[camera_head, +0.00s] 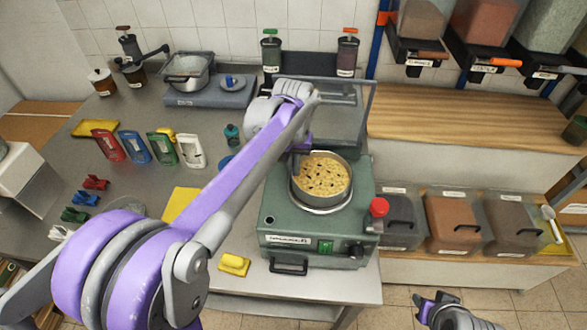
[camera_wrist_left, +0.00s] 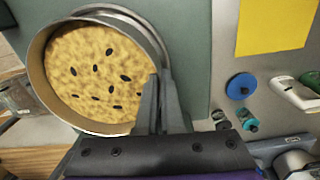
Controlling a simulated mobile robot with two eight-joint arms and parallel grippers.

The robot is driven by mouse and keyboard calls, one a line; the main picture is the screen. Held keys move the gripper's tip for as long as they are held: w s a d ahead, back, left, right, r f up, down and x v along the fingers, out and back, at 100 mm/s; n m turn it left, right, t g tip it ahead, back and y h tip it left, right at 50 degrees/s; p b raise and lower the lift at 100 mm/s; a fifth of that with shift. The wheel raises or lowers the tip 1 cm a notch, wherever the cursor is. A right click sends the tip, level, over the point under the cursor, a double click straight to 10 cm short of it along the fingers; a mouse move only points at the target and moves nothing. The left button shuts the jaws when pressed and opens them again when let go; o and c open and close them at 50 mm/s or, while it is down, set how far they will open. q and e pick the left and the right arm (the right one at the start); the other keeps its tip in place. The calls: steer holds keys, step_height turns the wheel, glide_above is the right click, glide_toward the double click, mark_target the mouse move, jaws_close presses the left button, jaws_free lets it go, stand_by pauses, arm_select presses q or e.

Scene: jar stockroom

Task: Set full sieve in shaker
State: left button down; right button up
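The full sieve (camera_head: 322,177) is a round metal pan of yellow meal with dark seeds. It is over the round metal seat of the green shaker (camera_head: 285,243); I cannot tell whether it rests there or is slightly above. In the left wrist view the sieve (camera_wrist_left: 95,75) fills the upper left, and a metal ring shows past its rim. My left gripper (camera_wrist_left: 158,105) is shut on the sieve's rim, one finger inside and one outside. In the head view the left gripper (camera_head: 298,160) is at the sieve's left edge. My right gripper (camera_head: 437,303) is low at the bottom, apart from everything; its opening is unclear.
The shaker's clear lid (camera_head: 335,115) stands raised behind the sieve. A red knob (camera_head: 379,207) is at its right. Lidded bins (camera_head: 453,222) stand further right.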

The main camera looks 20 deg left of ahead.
arm_select(q)
steer(key=shift+f+b, duration=0.3)
steer(key=shift+f, duration=0.4)
steer(key=shift+r, duration=0.45)
steer(key=shift+r+p, duration=0.35)
steer(key=shift+f+b, duration=0.4)
steer(key=shift+f, duration=0.45)
stand_by(0.9)
steer(key=c, duration=1.3)
jaws_free()
steer(key=shift+c, duration=0.2)
